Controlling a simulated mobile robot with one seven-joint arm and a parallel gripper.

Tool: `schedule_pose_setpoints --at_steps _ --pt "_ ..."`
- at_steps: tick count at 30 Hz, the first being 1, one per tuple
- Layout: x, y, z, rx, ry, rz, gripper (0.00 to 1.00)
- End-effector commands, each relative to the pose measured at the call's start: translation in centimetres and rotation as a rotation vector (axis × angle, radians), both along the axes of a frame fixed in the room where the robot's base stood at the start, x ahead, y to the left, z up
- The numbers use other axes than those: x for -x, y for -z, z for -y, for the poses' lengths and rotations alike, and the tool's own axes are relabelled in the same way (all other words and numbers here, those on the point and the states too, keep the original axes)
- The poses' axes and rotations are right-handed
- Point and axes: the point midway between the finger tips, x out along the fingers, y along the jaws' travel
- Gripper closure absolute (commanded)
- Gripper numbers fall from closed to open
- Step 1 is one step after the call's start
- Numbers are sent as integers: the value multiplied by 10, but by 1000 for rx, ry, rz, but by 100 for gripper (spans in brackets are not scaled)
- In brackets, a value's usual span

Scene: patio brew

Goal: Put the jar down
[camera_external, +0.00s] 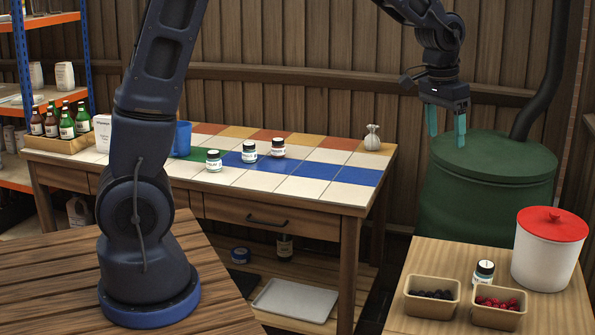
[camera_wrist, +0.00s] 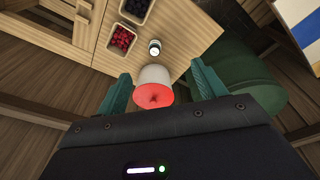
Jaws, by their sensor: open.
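A small jar with a white label and pale lid (camera_external: 484,272) stands upright on the wooden table at the right, just behind the two berry trays. It also shows in the wrist view (camera_wrist: 154,48), beyond the red-lidded white container. My gripper (camera_external: 446,127) is open and empty, high above and behind that table, in front of the green barrel. In the wrist view its two teal fingers (camera_wrist: 160,71) are spread wide with nothing held between them. Three similar jars stand on the tiled table: one at the left (camera_external: 214,161), one in the middle (camera_external: 249,152) and one at the right (camera_external: 278,148).
A white container with a red lid (camera_external: 545,256) stands right of the jar. Trays of dark berries (camera_external: 432,309) and red berries (camera_external: 498,319) sit at the front. The large green barrel (camera_external: 487,200) stands behind.

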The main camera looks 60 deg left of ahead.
Motion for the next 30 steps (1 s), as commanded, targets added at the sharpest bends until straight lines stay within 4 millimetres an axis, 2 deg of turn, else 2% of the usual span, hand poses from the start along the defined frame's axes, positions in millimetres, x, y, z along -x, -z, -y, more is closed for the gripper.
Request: schedule_pose_setpoints --at_steps 1,6,15,21,30 --pt "14 -15 -4 2 -1 13 30" --pt "59 -50 -15 4 -1 45 30" --pt "143 -97 -32 2 -1 100 30" --pt "200 -116 -41 -1 1 137 30" --pt "286 -126 -51 -11 0 192 30"
